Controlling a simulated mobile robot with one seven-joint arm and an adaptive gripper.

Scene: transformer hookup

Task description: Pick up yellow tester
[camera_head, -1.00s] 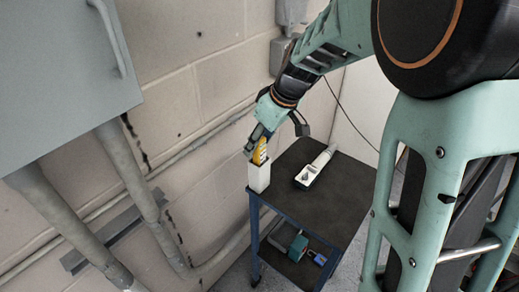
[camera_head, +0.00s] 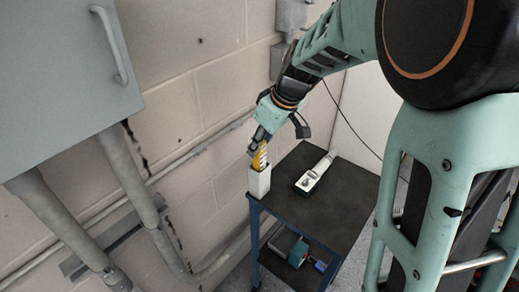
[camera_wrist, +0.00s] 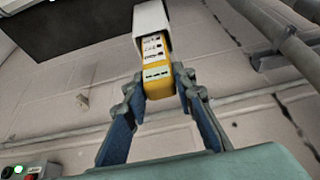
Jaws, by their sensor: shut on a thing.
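The yellow tester (camera_head: 260,157) stands upright, its lower part inside a white open-topped holder (camera_head: 260,182) at the near left corner of the cart. In the wrist view the tester (camera_wrist: 155,73) shows its yellow body and a pale face with dark markings, and its far end is inside the white holder (camera_wrist: 150,18). My gripper (camera_head: 259,144) is above the holder, shut on the tester's top end. In the wrist view the blue-grey fingers of my gripper (camera_wrist: 160,85) press on both sides of the tester. The part inside the holder is hidden.
The dark cart top (camera_head: 305,222) also carries a white and grey handheld device (camera_head: 315,172). A teal item (camera_head: 298,251) lies on the lower shelf. The block wall (camera_head: 205,150) with pipes is close at left, below a grey cabinet (camera_head: 60,80).

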